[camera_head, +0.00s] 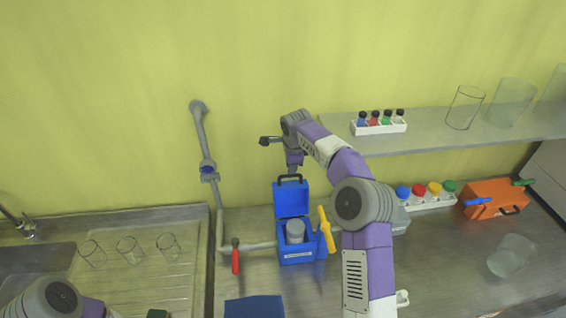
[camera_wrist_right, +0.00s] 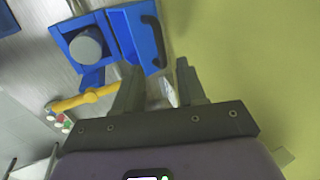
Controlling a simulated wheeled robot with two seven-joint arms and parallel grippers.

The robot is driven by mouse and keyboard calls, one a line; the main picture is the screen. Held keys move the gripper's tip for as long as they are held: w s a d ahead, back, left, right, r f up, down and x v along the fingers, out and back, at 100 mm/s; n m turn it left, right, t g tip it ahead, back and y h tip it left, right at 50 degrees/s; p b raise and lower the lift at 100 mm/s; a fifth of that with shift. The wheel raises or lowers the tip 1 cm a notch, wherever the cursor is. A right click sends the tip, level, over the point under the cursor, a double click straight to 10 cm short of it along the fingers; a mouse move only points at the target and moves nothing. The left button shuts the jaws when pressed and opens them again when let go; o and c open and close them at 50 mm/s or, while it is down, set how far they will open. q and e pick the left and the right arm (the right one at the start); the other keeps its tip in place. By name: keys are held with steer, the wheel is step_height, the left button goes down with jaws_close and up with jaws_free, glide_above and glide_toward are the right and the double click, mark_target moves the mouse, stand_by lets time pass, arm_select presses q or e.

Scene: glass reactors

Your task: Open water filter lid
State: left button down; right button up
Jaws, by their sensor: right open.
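The water filter is a blue box (camera_head: 297,254) with a white label on its front. It stands on the counter near the wall, joined to a grey pipe. Its blue lid (camera_head: 291,198) stands raised at the back, with a dark handle (camera_head: 290,178) on its edge. A grey cylinder (camera_head: 295,231) shows inside the box. In the right wrist view the lid (camera_wrist_right: 133,38), its handle (camera_wrist_right: 153,42) and the cylinder (camera_wrist_right: 86,46) also show. My left gripper is out of view.
A yellow valve handle (camera_head: 326,230) is right of the filter, and a red one (camera_head: 236,256) is left. A shelf (camera_head: 440,137) holds small vials and glasses. A sink with glasses (camera_head: 131,251) is at the left. An orange box (camera_head: 495,200) stands at the right.

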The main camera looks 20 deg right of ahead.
mark_target(290, 176)
steer(key=x, duration=0.7)
steer(key=shift+w+f, duration=0.1)
steer(key=shift+f, duration=0.2)
jaws_close()
